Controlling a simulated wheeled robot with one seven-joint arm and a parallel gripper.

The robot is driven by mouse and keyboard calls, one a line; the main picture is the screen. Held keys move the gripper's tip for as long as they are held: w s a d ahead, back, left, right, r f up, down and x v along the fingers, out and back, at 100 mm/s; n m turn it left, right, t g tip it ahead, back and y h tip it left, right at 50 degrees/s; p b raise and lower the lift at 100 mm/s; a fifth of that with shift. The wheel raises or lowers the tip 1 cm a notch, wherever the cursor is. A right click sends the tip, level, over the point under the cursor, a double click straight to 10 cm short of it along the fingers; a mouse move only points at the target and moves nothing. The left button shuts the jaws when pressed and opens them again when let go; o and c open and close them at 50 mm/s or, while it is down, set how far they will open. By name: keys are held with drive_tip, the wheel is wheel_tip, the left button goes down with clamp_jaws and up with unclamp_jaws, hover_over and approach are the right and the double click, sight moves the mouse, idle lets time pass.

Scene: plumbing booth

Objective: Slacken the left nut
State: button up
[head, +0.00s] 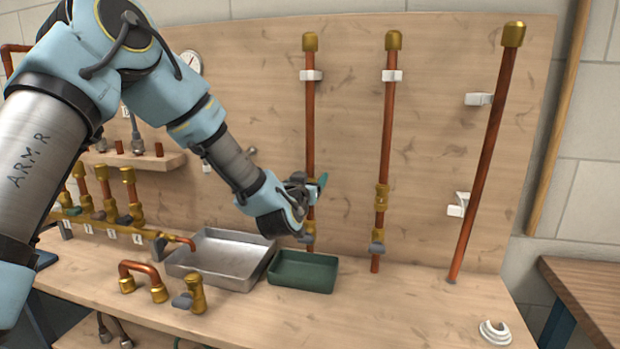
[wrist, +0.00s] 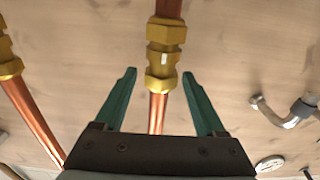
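The left copper pipe (head: 310,120) stands upright against the board, and my gripper (head: 317,187) is at its lower part. My gripper hides most of the brass fitting there in the head view. In the wrist view, the brass fitting (wrist: 164,32) has a nut (wrist: 161,80) at its end towards me, with a white mark on the brass just beyond. My gripper (wrist: 159,74) is open, with one green finger on each side of the pipe and nut. Gaps show between the fingers and the brass, so nothing is gripped.
The middle pipe (head: 387,130) has a similar brass fitting (head: 381,197). A third pipe (head: 487,150) leans at the right, out of its clips. A metal tray (head: 232,243) and green tray (head: 328,287) lie on the bench below. The bench front right is mostly clear.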

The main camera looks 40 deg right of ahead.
clamp_jaws()
idle(0.4)
drive_tip(key=shift+t+b, duration=0.3)
drive_tip(key=shift+b, duration=0.05)
drive_tip(key=shift+s+d+f+n+t+y+b, duration=0.1)
drive_tip(key=shift+s+n+t+y+b, duration=0.05)
drive_tip(key=shift+n+t+y+b, duration=0.5)
drive_tip(key=n+t+y+b, duration=0.1)
drive_tip(key=n+t+y, duration=0.2)
drive_tip(key=y, duration=0.1)
drive_tip(key=shift+n+b, duration=0.25)
drive_tip(key=shift+b, duration=0.05)
drive_tip(key=n+t+y, duration=0.1)
drive_tip(key=y, duration=0.1)
drive_tip(key=n+t+y, duration=0.1)
drive_tip(key=n+y, duration=0.1)
drive_tip(key=y, duration=0.1)
drive_tip(key=shift+n+t, duration=0.3)
drive_tip(key=shift+t, duration=0.05)
drive_tip(key=shift+n+t+y, duration=0.3)
drive_tip(key=shift+n+y, duration=1.6)
drive_tip(key=shift+y, duration=1.35)
